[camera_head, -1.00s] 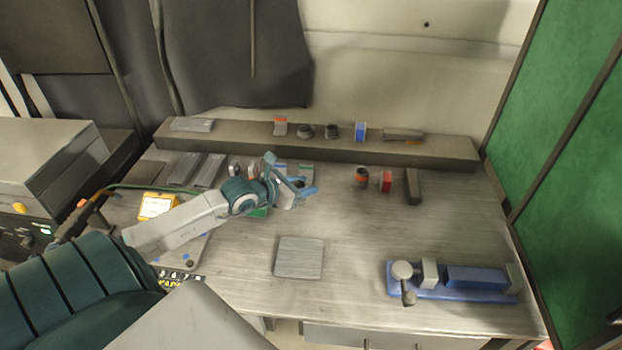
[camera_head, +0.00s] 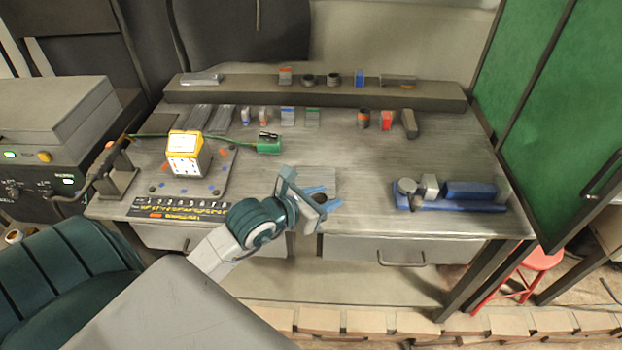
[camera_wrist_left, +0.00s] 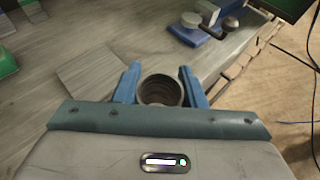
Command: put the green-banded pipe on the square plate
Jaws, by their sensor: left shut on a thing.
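My left gripper (camera_head: 320,198) has its blue fingers shut on a short, dark, hollow pipe, near the front edge of the bench. In the left wrist view the pipe (camera_wrist_left: 160,90) shows its open round end between the fingers; no green band is visible from here. The square plate (camera_head: 318,174) is a flat grey square on the bench, partly hidden behind my left gripper. In the left wrist view the plate (camera_wrist_left: 90,75) lies left of the fingers, and the pipe appears beside it, not over its middle. My right gripper is not in view.
A blue vise-like tool (camera_head: 470,190) stands to the right. An orange-banded pipe (camera_head: 364,118) and several small blocks line the back, below a raised shelf (camera_head: 440,97). The middle right bench is clear.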

